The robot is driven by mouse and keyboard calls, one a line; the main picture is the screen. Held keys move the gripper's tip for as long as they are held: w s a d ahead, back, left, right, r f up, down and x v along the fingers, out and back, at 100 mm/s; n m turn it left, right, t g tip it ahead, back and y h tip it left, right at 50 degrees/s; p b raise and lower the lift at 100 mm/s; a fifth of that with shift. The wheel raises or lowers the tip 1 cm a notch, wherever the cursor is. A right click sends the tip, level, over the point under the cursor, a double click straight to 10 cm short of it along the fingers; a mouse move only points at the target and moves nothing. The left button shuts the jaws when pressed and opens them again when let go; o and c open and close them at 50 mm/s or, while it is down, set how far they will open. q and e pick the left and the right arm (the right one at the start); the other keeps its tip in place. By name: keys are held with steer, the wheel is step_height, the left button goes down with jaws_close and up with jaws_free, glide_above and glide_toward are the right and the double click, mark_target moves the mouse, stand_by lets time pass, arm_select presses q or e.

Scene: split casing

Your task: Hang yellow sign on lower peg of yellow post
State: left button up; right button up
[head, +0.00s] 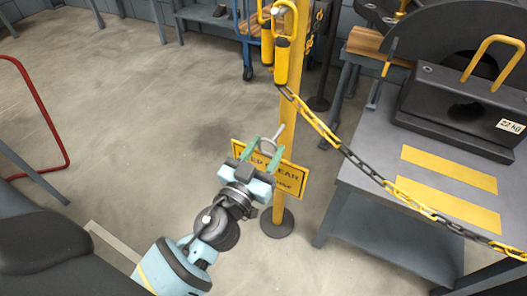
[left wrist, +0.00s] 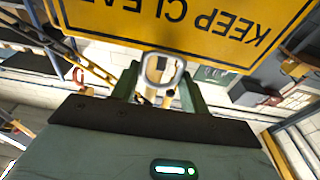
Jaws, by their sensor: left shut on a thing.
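The yellow sign (head: 289,177) reads "KEEP CLEAR" and hangs in front of the yellow post (head: 288,118). My left gripper (head: 264,146) has its green fingers shut on the sign's grey ring (head: 268,145). In the left wrist view the sign (left wrist: 190,25) appears upside down, with its ring (left wrist: 163,72) between the fingers (left wrist: 160,82). A pale peg (head: 279,131) sticks out at the ring, close to the post. I cannot tell whether the ring is around it or just beside it. My right gripper is out of view.
Yellow hooks (head: 283,45) hang high on the post, and a yellow-black chain (head: 345,150) runs from there to the lower right. A grey bench (head: 365,180) with a dark weight (head: 465,110) stands at right. A red rail (head: 45,115) is at left. Floor left of the post is clear.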

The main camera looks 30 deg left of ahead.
mark_target(272, 139)
arm_select(q)
steer(key=shift+a, duration=0.1)
steer(key=shift+w, duration=0.15)
stand_by(0.4)
steer(key=shift+w+b, duration=0.35)
steer(key=shift+w, duration=1.35)
steer(key=shift+f, duration=0.1)
steer(key=shift+w+f+b, duration=0.25)
steer(key=shift+w+b, duration=0.1)
steer(key=shift+w, duration=0.15)
